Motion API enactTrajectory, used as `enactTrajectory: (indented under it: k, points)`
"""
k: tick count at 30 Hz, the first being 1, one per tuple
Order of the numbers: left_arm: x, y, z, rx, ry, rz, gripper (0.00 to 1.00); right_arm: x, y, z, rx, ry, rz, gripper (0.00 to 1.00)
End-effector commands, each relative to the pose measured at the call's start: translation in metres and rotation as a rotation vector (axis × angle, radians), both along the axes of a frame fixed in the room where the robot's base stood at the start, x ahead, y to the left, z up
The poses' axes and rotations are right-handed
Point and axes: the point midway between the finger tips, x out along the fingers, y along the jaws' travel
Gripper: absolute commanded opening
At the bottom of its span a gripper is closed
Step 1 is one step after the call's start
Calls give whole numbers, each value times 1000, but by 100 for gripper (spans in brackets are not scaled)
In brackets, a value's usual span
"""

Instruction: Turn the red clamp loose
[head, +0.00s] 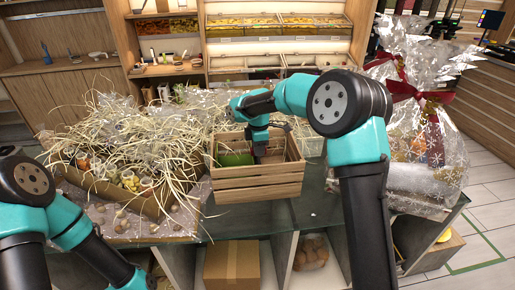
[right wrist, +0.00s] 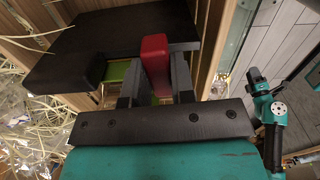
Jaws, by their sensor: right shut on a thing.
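The red clamp (right wrist: 156,62) shows in the right wrist view as a red block between the two dark fingers of my right gripper (right wrist: 156,88). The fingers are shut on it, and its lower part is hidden. In the head view my right gripper (head: 260,154) reaches down into the wooden crate (head: 258,183), and the clamp cannot be made out there. A large flat black piece (right wrist: 110,45) lies beside the clamp, over something green. My left arm is at the lower left of the head view, its gripper out of the frame.
A green thing (head: 233,159) lies in the crate. An open box (head: 130,197) full of pale straw and jars stands left of it. A wrapped hamper with a red ribbon (head: 425,97) stands at the right. Shelves are behind; a cardboard box (head: 231,265) sits below the counter.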

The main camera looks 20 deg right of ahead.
Motion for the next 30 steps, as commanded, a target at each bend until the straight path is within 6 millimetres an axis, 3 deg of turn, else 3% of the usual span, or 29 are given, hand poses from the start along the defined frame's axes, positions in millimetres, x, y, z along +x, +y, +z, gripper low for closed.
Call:
enactTrajectory:
  k: [9,21,30]
  points:
    - [0,0,0,0,0,0,43,0,0,0,0,-1,263,12]
    - [0,0,0,0,0,0,43,0,0,0,0,-1,301,12]
    - [0,0,0,0,0,0,43,0,0,0,0,-1,551,12]
